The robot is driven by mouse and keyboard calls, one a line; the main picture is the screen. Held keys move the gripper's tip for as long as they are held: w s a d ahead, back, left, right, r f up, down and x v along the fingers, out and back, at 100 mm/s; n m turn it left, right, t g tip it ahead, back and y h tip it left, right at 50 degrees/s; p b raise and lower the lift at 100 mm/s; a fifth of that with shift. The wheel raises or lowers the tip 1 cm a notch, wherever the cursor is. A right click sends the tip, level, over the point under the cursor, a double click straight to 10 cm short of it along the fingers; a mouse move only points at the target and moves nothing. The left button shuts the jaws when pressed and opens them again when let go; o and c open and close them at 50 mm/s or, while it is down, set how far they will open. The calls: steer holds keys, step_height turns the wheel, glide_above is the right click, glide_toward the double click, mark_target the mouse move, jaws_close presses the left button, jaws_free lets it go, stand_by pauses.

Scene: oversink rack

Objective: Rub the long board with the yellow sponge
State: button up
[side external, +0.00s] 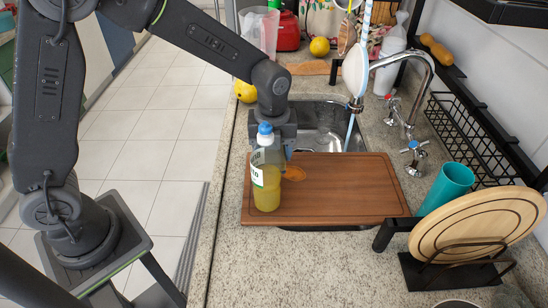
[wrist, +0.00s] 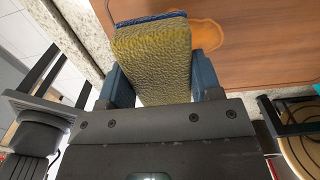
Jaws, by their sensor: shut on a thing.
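The long board (side external: 345,185) is a brown wooden board lying flat across the front part of the sink. It also fills the upper right of the wrist view (wrist: 285,45). An orange-brown stain (side external: 293,173) marks it near its left end and shows just beyond the sponge in the wrist view (wrist: 207,36). My gripper (wrist: 160,88) is shut on the yellow sponge (wrist: 152,60), which has a blue layer along its far edge. In the side view the bottle hides the sponge and most of the fingers. I cannot tell whether the sponge touches the board.
A clear bottle of yellow-green liquid with a blue cap (side external: 266,170) stands at the board's left end, close to my gripper. A teal cup (side external: 446,188) and a rack holding a round wooden board (side external: 480,228) stand at the right.

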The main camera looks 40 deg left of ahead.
steer(key=shift+r, duration=2.05)
